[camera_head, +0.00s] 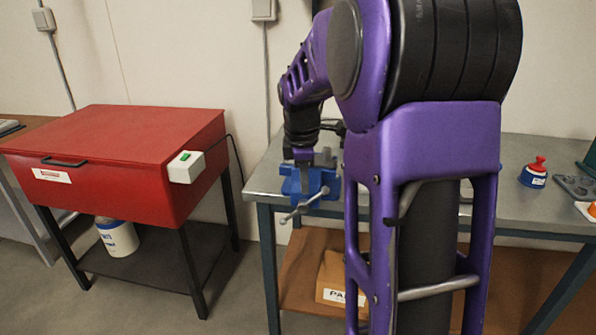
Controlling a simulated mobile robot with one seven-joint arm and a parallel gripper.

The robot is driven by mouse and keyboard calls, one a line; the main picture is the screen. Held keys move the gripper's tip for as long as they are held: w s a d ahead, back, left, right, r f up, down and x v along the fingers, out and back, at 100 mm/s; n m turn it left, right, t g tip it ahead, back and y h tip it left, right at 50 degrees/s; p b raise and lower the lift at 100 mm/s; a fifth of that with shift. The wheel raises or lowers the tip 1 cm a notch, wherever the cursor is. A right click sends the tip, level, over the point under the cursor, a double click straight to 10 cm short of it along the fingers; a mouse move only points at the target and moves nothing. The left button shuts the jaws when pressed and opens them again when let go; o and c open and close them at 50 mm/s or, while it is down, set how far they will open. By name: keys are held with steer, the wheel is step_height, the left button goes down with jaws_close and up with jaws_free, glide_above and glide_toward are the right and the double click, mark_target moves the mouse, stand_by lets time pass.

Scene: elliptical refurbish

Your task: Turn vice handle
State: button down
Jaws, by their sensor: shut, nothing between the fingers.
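A blue vice (323,184) is mounted at the left front corner of the grey workbench. Its metal handle (304,205) sticks out in front of the bench edge, slanted, with its lower left end hanging free. My purple and black arm reaches over the bench from the right. My gripper (303,160) points down at the top of the vice, behind and above the handle, and it looks apart from the handle. It is shut with nothing in it. The fingertips are small here, and whether they touch the vice is hard to tell.
A red cabinet (120,150) on black legs stands left, with a gap before the workbench (540,215). A cardboard box (335,280) lies on the lower shelf.

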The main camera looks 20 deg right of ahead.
mark_target(319, 194)
steer(key=shift+s+d+f, duration=0.15)
steer(key=shift+d+f, duration=0.5)
steer(key=shift+d, duration=0.15)
steer(key=shift+s+d+f+p, duration=0.3)
steer(key=shift+s+d+p, duration=0.1)
steer(key=shift+d, duration=0.2)
steer(key=shift+d+f, duration=0.25)
steer(key=shift+f, duration=0.05)
steer(key=shift+r, duration=0.1)
